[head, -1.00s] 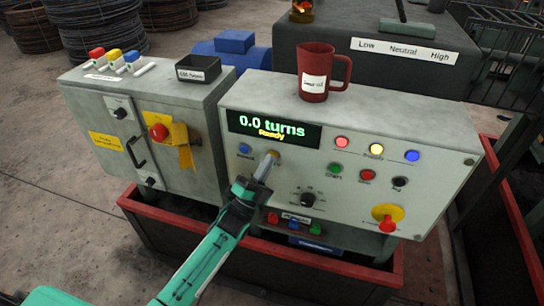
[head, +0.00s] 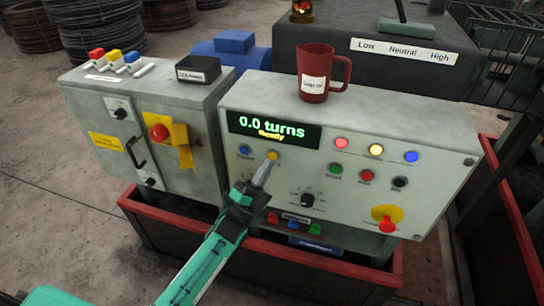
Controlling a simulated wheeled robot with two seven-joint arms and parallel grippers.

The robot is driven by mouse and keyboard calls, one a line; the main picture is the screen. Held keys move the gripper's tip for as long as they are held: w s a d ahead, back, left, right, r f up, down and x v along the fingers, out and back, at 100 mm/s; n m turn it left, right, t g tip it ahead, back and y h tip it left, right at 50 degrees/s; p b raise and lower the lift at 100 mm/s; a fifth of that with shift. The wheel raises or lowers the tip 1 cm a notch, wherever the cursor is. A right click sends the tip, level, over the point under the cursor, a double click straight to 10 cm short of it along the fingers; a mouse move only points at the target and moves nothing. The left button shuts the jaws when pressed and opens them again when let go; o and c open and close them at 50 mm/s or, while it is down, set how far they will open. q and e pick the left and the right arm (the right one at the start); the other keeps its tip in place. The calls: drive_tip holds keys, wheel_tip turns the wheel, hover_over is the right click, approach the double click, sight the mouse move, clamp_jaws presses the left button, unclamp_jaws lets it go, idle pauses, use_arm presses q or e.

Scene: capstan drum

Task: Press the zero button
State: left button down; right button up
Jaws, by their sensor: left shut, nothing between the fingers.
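The grey control panel (head: 440,175) has a dark display (head: 274,130) reading "0.0 turns" with "Ready" in yellow below it. Under the display are a blue button (head: 244,149) and a yellow button (head: 272,155); their labels are too small to read surely. My left gripper (head: 267,164) is shut and empty, its tip just below the yellow button in the picture. I cannot tell whether it touches the panel. My right gripper is not in view.
A red mug (head: 313,84) stands on top of the panel box. Green (head: 335,169), red (head: 367,175) and black (head: 399,183) buttons, a black knob (head: 307,200) and a red emergency knob (head: 387,225) lie to the right. A grey cabinet (head: 90,110) stands at left.

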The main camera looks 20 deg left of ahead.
use_arm(q)
drive_tip(key=s+p, duration=0.1)
drive_tip(key=s, duration=0.4)
drive_tip(key=shift+p, duration=0.4)
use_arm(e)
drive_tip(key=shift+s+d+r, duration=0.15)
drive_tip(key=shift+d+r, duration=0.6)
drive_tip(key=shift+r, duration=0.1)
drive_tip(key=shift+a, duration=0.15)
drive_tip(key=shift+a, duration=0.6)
